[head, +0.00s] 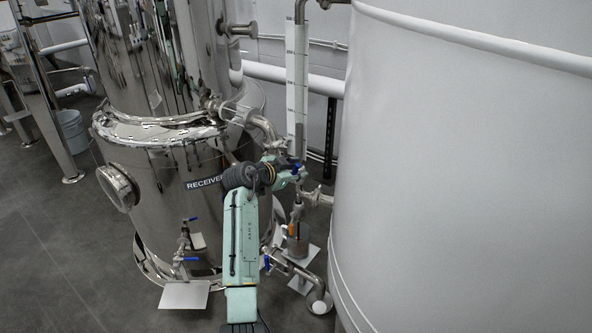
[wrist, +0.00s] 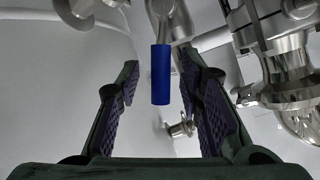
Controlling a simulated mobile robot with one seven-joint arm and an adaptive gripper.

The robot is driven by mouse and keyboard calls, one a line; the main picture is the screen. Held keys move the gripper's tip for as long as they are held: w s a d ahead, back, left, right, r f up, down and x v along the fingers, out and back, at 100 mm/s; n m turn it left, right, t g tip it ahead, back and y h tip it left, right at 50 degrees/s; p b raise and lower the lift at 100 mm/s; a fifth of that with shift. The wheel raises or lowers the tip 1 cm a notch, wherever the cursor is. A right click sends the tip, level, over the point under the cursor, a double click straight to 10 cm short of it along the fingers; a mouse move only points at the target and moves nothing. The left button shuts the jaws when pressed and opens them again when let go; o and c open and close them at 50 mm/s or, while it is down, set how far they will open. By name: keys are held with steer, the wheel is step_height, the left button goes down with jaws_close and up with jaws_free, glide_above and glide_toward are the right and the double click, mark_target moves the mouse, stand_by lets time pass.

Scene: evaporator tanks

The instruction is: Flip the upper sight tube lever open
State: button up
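The sight tube (head: 297,85) is a tall clear tube with a marked scale, standing between the receiver tank and the big white tank. A blue lever handle (wrist: 161,75) shows in the wrist view, hanging straight down from a metal valve stem. A bit of blue shows beside my gripper in the head view (head: 296,169), below the tube. My gripper (wrist: 160,85) is open, with one finger on each side of the blue handle in the picture. Gaps show on both sides of it, and I see no contact. In the head view my arm partly hides the valve.
The white tank (head: 460,170) fills the right side, close to my gripper. The shiny receiver tank (head: 150,180) stands at left. Steel pipe fittings (wrist: 275,70) lie close at right in the wrist view. Another blue lever (head: 267,262) is lower down.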

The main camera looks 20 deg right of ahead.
steer(key=v, duration=1.1)
steer(key=shift+s+a, duration=0.25)
steer(key=shift+r, duration=0.15)
